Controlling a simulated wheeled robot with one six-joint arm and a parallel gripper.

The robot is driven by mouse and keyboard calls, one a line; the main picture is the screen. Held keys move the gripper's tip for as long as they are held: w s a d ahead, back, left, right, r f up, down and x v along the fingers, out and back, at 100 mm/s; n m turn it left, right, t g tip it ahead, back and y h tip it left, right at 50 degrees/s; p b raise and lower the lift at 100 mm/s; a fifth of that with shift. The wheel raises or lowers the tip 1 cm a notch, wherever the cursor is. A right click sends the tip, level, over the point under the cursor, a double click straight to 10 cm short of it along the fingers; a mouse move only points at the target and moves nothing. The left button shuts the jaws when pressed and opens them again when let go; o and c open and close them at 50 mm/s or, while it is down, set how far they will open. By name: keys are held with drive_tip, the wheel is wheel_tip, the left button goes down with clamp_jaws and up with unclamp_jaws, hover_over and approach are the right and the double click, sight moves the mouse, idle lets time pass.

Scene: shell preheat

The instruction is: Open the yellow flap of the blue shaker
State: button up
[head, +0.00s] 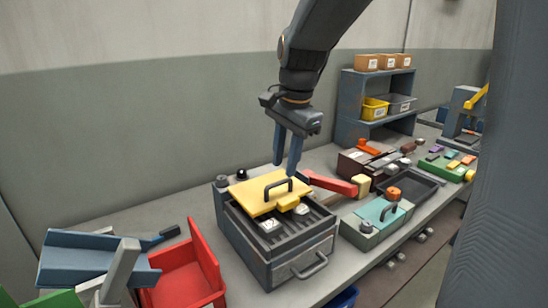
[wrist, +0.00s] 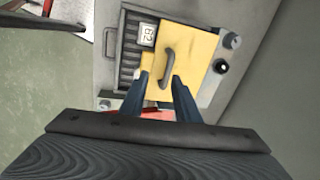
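A yellow flap (head: 248,197) with a dark arched handle (head: 290,190) lies roughly flat over the rear part of a blue-grey box, which I take as the blue shaker (head: 308,262). The front of the box top is uncovered and shows dark slats with small pale labelled pieces. In the wrist view the flap (wrist: 203,48) and its handle (wrist: 170,62) lie ahead of my gripper (wrist: 160,76). My gripper (head: 285,168) is open and empty, with its fingers apart. Its tips are close to the handle; I cannot tell whether they touch it.
A red bin (head: 178,288) and a blue chute (head: 75,240) stand left of the box. A red bar (head: 330,184) with a yellow block end lies at its right. A teal-lidded box (head: 372,210) and a black tray (head: 412,183) are farther right. A wall stands behind.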

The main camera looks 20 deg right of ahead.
sight(279, 185)
drive_tip(key=shift+m, duration=0.5)
drive_tip(key=w+f, duration=0.1)
drive_tip(key=f, duration=0.1)
drive_tip(key=w+f+p, duration=0.1)
drive_tip(key=f, duration=0.1)
drive_tip(key=w+f, duration=0.1)
drive_tip(key=f, duration=0.1)
drive_tip(key=shift+a, duration=0.2)
clamp_jaws()
